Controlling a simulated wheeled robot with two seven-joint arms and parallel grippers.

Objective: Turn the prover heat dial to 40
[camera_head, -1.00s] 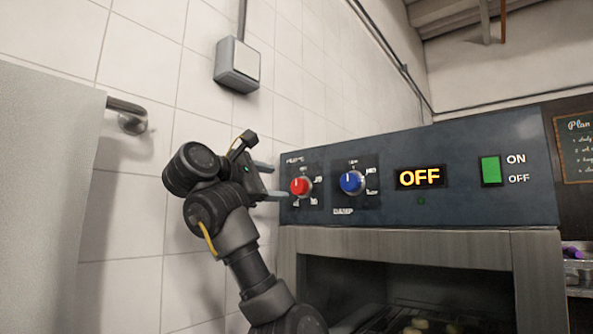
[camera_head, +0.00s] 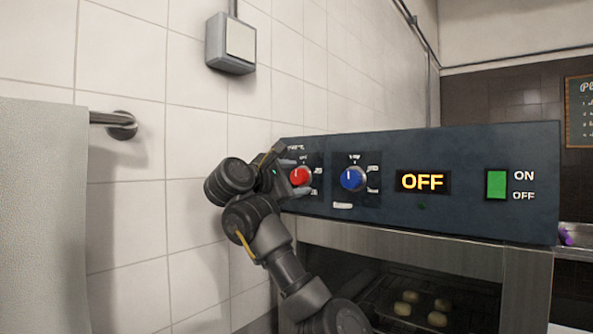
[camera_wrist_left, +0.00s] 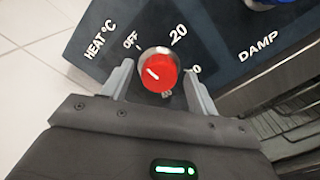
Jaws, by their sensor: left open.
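The red heat dial (camera_head: 299,176) is at the left end of the prover's dark control panel (camera_head: 450,145). It also shows in the left wrist view (camera_wrist_left: 158,72), under "HEAT °C", with "OFF" and "20" readable around it. Other marks are partly hidden by a finger. The dial's white pointer line is on the upper left of its face, toward the OFF side. My left gripper (camera_wrist_left: 159,68) is open, with one finger on each side of the dial. I cannot tell whether the fingers touch it. My right gripper is not in view.
A blue damp dial (camera_head: 353,178) sits just right of the red one. The display (camera_head: 422,182) reads OFF, beside a green switch (camera_head: 497,185). Dough pieces (camera_head: 437,319) lie inside the prover below.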

